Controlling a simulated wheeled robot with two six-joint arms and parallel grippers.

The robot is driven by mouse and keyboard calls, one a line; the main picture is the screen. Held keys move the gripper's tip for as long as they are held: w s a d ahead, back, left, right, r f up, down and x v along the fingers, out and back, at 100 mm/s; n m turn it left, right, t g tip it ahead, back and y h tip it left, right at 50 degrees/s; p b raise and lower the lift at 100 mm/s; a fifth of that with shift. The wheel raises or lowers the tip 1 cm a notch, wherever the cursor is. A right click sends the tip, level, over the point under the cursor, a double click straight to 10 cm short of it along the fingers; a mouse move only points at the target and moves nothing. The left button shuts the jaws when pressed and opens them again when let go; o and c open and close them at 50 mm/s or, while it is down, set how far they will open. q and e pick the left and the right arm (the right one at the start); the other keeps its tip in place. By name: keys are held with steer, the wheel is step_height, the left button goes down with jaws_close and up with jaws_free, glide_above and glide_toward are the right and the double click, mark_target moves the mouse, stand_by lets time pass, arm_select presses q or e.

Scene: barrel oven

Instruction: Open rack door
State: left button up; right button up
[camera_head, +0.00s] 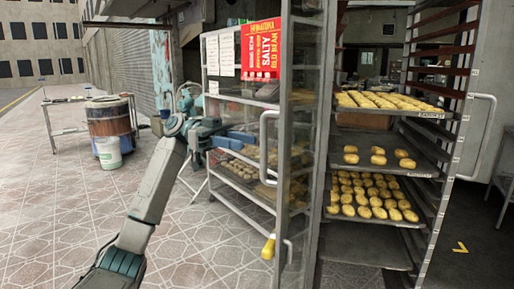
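The rack door (300,150) is a tall framed glass panel left of the rack, seen nearly edge-on and standing out from the open rack front. A pale curved handle (265,148) is on its left side, and a yellow-ended latch (269,247) sits lower down. The rack (428,150) holds trays of golden buns, which show with nothing in front of them. My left gripper (243,137) is beside the handle, on its left. Its fingers are small and dark, and whether they touch the handle is unclear. My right gripper is out of view.
Behind the door, a shelf (240,185) holds baked goods beneath a red sign (261,50). A wooden barrel (108,118), a white bucket (108,152) and a small table (62,130) stand at left. The tiled floor at lower left is open.

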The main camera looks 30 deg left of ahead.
arm_select(q)
steer(key=shift+a, duration=1.95)
